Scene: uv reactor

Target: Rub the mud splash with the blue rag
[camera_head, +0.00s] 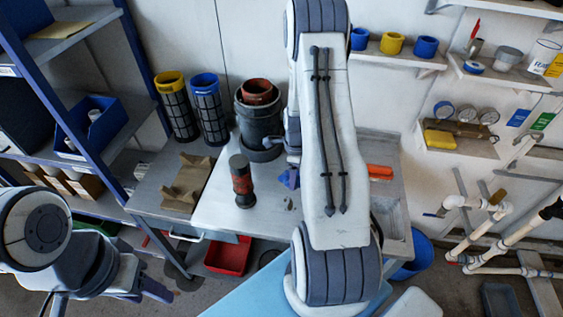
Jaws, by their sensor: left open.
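The blue rag (288,179) is a small crumpled blue piece on the light worktop, just left of my right arm's large link, which covers part of that area. Small dark spots, which look like the mud splash (290,203), lie on the worktop just below the rag; the link may hide more of them. My left gripper (108,293) is at the lower left, open and empty, away from the worktop. My right arm crosses the middle of the view. Its jaws are hidden behind the link, so I cannot see what they hold.
A dark and red cylinder (242,182) stands left of the rag. Behind it is a grey pot (259,125); yellow-topped (177,106) and blue-topped (209,109) filters stand beside it. A sink (393,222) and orange item (380,172) are right.

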